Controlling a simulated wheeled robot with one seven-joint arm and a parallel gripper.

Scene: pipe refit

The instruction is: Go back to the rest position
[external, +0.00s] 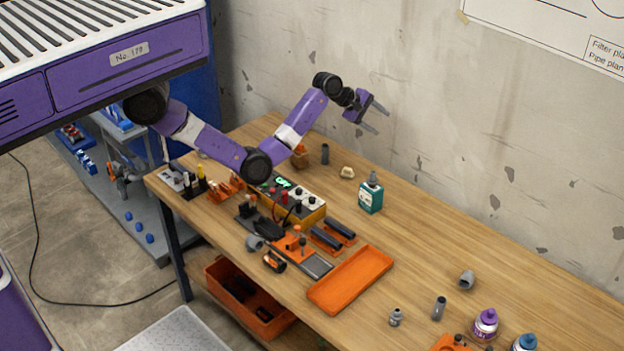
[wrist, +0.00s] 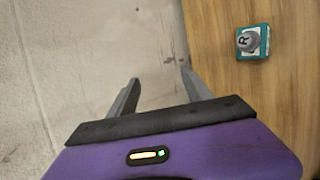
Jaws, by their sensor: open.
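My gripper (external: 374,116) is raised above the back of the wooden workbench (external: 420,263), near the wall. Its two grey fingers are apart with nothing between them. In the wrist view my gripper (wrist: 160,88) also shows open and empty, with the wall and the bench edge beyond it. My purple arm reaches over the bench from the left.
An empty orange tray (external: 350,279) lies at the bench's front. A yellow-sided meter box (external: 306,212) and tools crowd the left half. The wall is close behind the gripper.

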